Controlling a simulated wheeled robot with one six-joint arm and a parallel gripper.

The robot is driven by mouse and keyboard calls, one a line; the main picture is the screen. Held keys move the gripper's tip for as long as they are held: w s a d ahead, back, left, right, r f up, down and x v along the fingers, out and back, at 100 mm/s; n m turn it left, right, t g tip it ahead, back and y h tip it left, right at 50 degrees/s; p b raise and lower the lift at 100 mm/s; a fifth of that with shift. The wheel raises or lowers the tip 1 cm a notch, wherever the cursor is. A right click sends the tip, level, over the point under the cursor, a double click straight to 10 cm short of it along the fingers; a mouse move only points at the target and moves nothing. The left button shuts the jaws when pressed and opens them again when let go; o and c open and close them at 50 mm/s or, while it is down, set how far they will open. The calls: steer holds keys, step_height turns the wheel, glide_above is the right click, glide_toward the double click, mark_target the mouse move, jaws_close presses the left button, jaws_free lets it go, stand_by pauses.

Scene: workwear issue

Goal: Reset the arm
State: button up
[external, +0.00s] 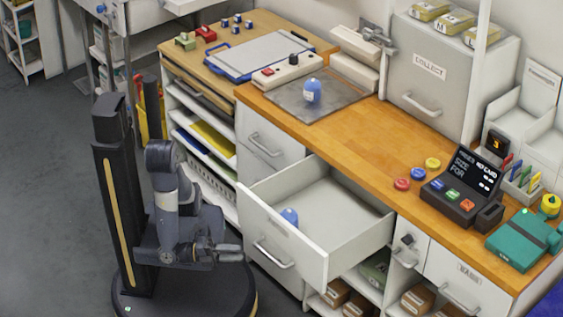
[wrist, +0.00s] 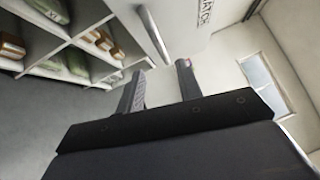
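My gripper (external: 230,253) is at the end of my folded arm, low in front of the drawer unit, to the left of the open drawer's front. In the wrist view its two dark fingers (wrist: 158,92) stand apart with nothing between them. The wrist view is tilted and shows a drawer front with a metal handle (wrist: 153,35) just beyond the fingers. My arm is bent close to my column in the external view.
The open drawer (external: 335,215) juts out beside my arm, with a blue object (external: 289,216) inside. Another blue object (external: 312,91) stands on the grey mat (external: 345,92) on the counter. Shelves hold packages (external: 335,293) below the drawer. The floor at left is clear.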

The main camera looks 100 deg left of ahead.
mark_target(265, 250)
steer(key=shift+w+r+b, duration=0.25)
steer(key=shift+w+b, duration=0.05)
steer(key=shift+w, duration=1.4)
steer(key=shift+w+r+b, duration=0.2)
steer(key=shift+w+b, duration=0.1)
steer(key=shift+w, duration=1.4)
steer(key=shift+w+r+b, duration=0.25)
steer(key=shift+w+b, duration=0.05)
steer(key=shift+w, duration=1.4)
steer(key=s+f+p, duration=0.1)
steer(key=s+p, duration=0.1)
steer(key=s, duration=0.8)
steer(key=shift+s+f, duration=0.25)
steer(key=shift+s, duration=0.15)
steer(key=shift+w, duration=0.15)
